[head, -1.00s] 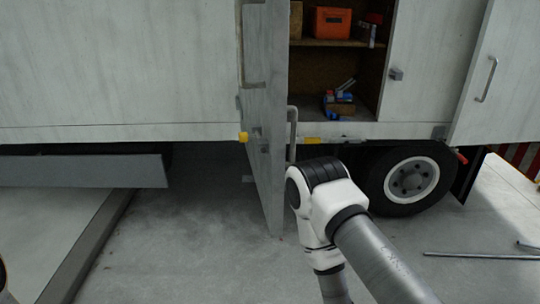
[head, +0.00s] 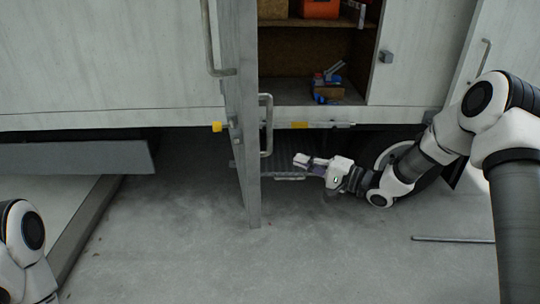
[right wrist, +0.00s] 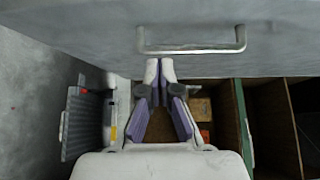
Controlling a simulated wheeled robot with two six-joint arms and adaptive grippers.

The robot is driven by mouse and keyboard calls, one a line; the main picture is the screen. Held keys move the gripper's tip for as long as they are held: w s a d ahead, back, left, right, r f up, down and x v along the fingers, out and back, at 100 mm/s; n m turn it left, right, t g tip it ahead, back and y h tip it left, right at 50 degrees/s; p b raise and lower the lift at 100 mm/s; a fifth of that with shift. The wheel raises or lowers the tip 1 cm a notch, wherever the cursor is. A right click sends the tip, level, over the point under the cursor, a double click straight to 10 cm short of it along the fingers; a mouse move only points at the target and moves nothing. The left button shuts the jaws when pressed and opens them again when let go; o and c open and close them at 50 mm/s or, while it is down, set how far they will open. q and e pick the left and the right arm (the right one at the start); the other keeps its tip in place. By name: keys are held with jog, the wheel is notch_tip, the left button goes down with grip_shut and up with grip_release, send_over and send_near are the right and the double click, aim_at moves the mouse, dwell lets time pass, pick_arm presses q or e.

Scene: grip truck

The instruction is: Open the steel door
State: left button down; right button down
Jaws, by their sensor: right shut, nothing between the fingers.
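The steel door (head: 246,190) of the truck's side compartment stands swung out, seen nearly edge-on in the head view. A bar handle (head: 266,125) is on its right-hand face. The same door (right wrist: 70,22) and handle (right wrist: 190,49) cross the top of the right wrist view. My right gripper (head: 299,160) is right of the door's lower part, below the compartment. In the right wrist view its closed fingertips (right wrist: 158,65) are empty and point toward the handle; I cannot tell the gap. My left arm shows at lower left, its gripper out of frame.
The open compartment (head: 310,93) has wooden shelves with an orange box (head: 320,9) and tools. A folding step (right wrist: 85,122) hangs beneath. A wheel (head: 400,158) is behind my right arm. A metal bar (head: 453,239) lies on the otherwise clear floor.

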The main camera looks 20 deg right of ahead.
jog(key=w+a+p, duration=0.3)
jog(key=w+a, duration=0.2)
jog(key=a, duration=0.2)
jog(key=shift+a, duration=0.4)
